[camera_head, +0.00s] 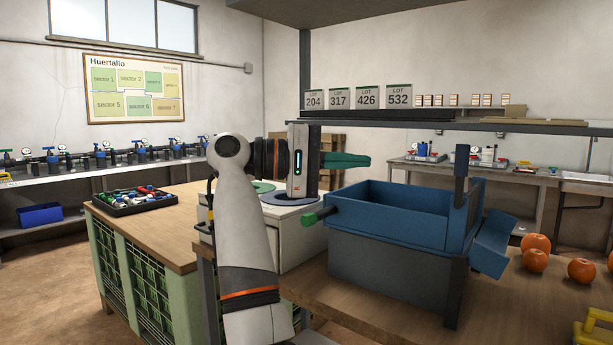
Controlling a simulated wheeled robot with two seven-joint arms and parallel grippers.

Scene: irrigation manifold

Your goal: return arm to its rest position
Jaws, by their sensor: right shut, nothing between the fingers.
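My right arm rises from the bottom middle of the head view, bends at a raised elbow and reaches to the right. Its right gripper (366,160) has green fingers pointing right; they are shut and empty. It hangs in the air above and left of the blue open-topped box (390,237), apart from it. A white cabinet (306,238) with round discs on top stands below the gripper, partly hidden by the arm. My left gripper is not in view.
A green-tipped handle (313,217) sticks out left of the blue box. Oranges (535,261) lie at the right, near a yellow object (594,330). A tray of coloured fittings (147,199) sits on the left bench. A shelf (450,125) with lot signs runs behind.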

